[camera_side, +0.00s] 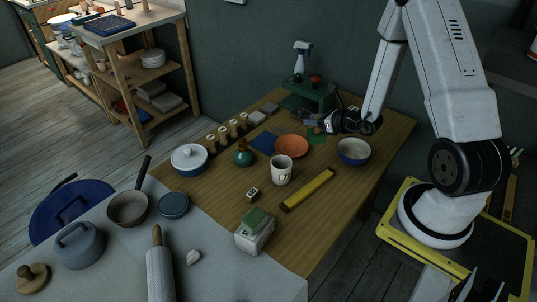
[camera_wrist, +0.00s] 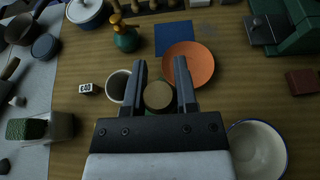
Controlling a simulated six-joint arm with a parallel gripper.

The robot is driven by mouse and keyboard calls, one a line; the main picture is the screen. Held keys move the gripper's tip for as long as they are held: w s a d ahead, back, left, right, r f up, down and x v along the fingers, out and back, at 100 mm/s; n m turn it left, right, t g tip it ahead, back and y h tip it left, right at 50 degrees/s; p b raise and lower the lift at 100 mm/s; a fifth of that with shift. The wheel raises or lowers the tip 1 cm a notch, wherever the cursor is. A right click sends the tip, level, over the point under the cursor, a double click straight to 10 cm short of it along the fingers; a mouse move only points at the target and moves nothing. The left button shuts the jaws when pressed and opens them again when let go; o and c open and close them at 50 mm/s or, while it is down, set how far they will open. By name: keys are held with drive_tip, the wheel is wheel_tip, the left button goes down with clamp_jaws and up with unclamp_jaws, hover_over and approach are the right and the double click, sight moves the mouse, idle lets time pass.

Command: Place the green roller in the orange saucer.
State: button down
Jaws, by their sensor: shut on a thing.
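My gripper (camera_side: 316,127) is shut on the green roller (camera_side: 317,137) and holds it above the table. In the wrist view, the roller's round tan end (camera_wrist: 158,95) shows between the fingers (camera_wrist: 158,82), with a bit of green below it; the rest is hidden. The orange saucer (camera_side: 291,147) lies flat and looks empty. In the wrist view, the saucer (camera_wrist: 188,62) is just beyond and right of the fingertips, its near edge partly behind the right finger. In the side view, the roller hangs behind and to the right of the saucer, apart from it.
A white mug (camera_side: 281,171) stands in front of the saucer, and a blue and white bowl (camera_side: 354,151) stands to its right.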

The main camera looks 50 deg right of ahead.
drive_tip(key=w+d+f, duration=0.4)
drive_tip(key=w+f, duration=0.5)
drive_tip(key=w, duration=0.2)
drive_tip(key=shift+w+d, duration=0.3)
drive_tip(key=shift+w+d+f, duration=0.1)
drive_tip(key=shift+w+f, duration=0.05)
drive_tip(key=shift+f, duration=0.75)
drive_tip(key=shift+w+f, duration=0.1)
drive_tip(key=shift+f, duration=0.75)
drive_tip(key=shift+f, duration=0.65)
drive_tip(key=shift+c, duration=2)
unclamp_jaws()
